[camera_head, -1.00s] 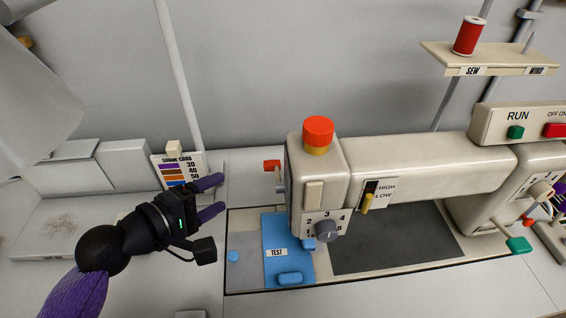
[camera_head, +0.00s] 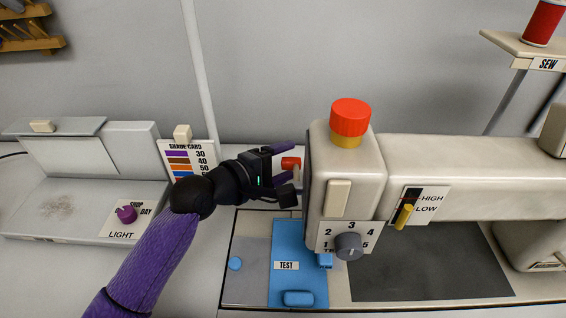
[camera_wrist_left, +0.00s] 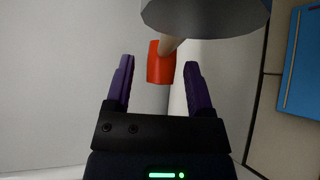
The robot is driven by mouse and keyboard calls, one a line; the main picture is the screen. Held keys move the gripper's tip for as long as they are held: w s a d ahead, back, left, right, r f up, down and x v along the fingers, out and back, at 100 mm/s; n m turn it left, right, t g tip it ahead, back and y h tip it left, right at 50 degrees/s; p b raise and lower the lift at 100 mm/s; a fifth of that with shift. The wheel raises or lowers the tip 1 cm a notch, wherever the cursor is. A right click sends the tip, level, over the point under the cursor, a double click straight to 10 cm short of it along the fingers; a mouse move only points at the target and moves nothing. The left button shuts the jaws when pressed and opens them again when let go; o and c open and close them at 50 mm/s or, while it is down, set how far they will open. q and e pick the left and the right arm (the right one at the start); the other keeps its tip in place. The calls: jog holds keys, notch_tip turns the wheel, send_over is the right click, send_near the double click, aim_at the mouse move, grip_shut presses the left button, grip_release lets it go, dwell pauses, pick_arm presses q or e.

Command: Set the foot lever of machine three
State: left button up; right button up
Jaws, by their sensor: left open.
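The sewing machine head (camera_head: 342,185) is cream with a red knob (camera_head: 350,117) on top. A red-tipped lever (camera_head: 289,163) sticks out on its left side; I take it as the foot lever. My left gripper (camera_head: 293,160) is open beside the head, its purple fingers at either side of the red tip. In the left wrist view the red tip (camera_wrist_left: 161,62) shows between the open fingers (camera_wrist_left: 159,75), with no clear contact. The lever's base is hidden by the head. My right gripper is out of view.
A yellow HIGH/LOW slider (camera_head: 404,215) and a grey numbered dial (camera_head: 348,246) are on the machine. A blue TEST cloth (camera_head: 287,245) lies below. A shade card (camera_head: 186,160) and a light box (camera_head: 124,215) stand to the left.

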pick_arm(q)
grip_shut()
dwell(1.3)
